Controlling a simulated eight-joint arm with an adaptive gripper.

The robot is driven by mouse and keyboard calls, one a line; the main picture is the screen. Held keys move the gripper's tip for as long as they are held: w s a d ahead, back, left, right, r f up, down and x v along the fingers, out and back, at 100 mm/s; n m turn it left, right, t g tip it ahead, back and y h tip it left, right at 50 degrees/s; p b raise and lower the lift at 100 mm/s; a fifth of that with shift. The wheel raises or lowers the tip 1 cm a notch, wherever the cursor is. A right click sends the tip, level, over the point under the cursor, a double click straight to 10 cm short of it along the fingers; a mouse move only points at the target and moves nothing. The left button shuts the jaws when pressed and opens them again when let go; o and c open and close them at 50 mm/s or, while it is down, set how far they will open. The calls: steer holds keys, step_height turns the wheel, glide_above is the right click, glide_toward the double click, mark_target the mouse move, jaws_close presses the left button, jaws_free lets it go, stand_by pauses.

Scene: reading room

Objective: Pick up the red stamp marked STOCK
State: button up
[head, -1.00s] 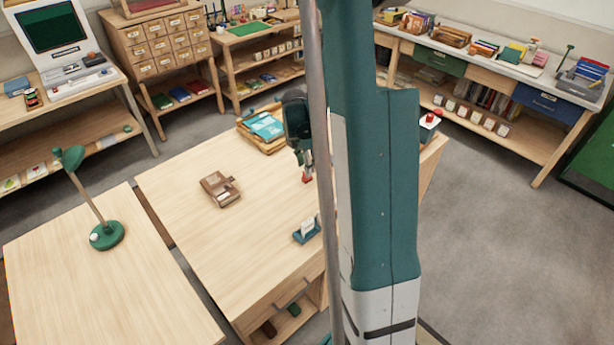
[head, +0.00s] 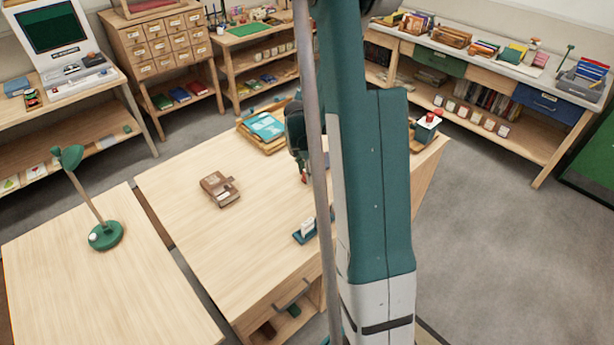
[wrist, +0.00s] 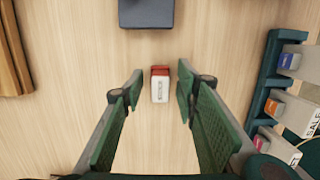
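A small stamp (wrist: 160,88) with a red end and a pale, lettered face lies on the wooden tabletop in the wrist view. Its lettering is small and I cannot read it surely. My gripper (wrist: 160,79) is open, with its green fingers on either side of the stamp and clear wood showing between. I cannot tell how high the fingertips are above the table. In the head view my gripper (head: 302,172) hangs over the table, partly hidden by my arm, with a bit of red at its tip.
A teal rack (wrist: 262,85) with several stamps, one marked SALE, stands close on the right in the wrist view. A dark pad (wrist: 146,13) lies beyond the stamp. A wooden edge (wrist: 14,50) is at left. A brown box (head: 219,190) sits on the table.

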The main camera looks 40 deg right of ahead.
steer(key=shift+c, duration=0.5)
steer(key=c, duration=0.7)
steer(key=shift+c, duration=0.2)
steer(key=shift+r, duration=0.15)
steer(key=shift+r+p, duration=0.6)
steer(key=shift+r, duration=4.25)
